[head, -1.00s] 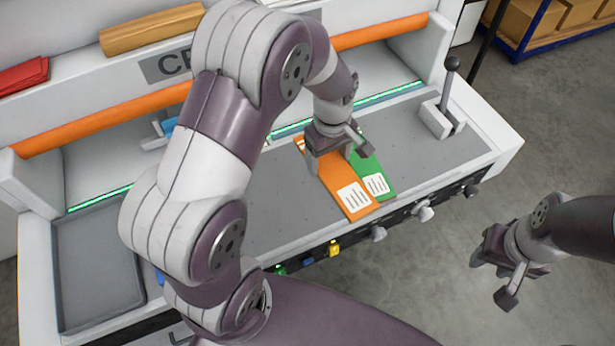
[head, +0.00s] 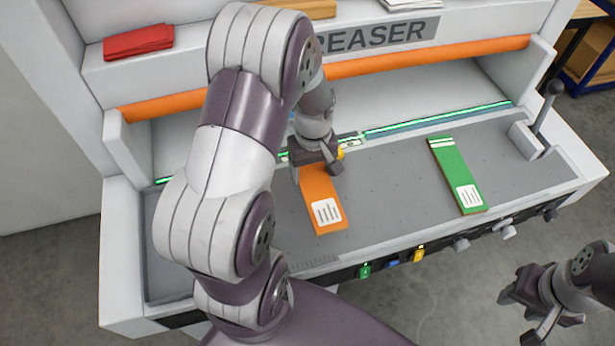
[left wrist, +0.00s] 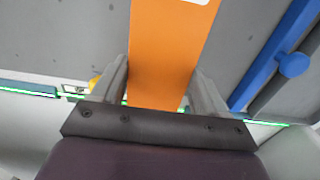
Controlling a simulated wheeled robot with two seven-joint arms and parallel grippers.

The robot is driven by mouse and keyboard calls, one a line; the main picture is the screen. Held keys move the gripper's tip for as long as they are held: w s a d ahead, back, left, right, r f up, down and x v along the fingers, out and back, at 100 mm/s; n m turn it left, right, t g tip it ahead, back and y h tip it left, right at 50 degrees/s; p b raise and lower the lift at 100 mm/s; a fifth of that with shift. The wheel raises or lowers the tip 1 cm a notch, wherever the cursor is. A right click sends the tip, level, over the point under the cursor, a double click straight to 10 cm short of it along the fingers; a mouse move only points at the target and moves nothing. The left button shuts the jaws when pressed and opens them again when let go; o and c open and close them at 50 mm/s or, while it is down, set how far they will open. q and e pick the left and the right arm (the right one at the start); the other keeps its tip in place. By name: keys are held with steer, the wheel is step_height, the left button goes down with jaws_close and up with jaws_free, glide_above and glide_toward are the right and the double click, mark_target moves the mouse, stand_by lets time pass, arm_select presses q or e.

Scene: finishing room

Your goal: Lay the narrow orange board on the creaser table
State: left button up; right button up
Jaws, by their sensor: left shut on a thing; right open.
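The narrow orange board (head: 323,198) has a white label with dark bars at its near end. My left gripper (head: 318,168) is shut on its far end. The left wrist view shows the orange board (left wrist: 170,50) between the two fingers (left wrist: 160,88). The board is over the grey top of the creaser table (head: 390,190); I cannot tell whether it touches the surface. My right gripper (head: 527,308) is open and empty, off the front right of the table.
A green board (head: 457,172) lies on the table right of the orange one. A lever (head: 545,115) stands at the right end. A blue bar with a knob (left wrist: 290,65) is beside the board in the left wrist view. Grey surface between the boards is clear.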

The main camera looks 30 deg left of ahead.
mark_target(306, 174)
arm_select(q)
steer(key=shift+s+a+f, duration=0.4)
steer(key=shift+a, duration=0.25)
steer(key=shift+f, duration=0.3)
step_height(306, 174, down, 3)
steer(key=shift+d+f+p, duration=0.1)
steer(key=shift+p, duration=0.2)
steer(key=shift+a+f, duration=0.2)
steer(key=shift+f, duration=0.15)
steer(key=shift+d+f, duration=0.1)
steer(key=shift+f, duration=0.05)
steer(key=o, duration=1.1)
steer(key=shift+c, duration=0.2)
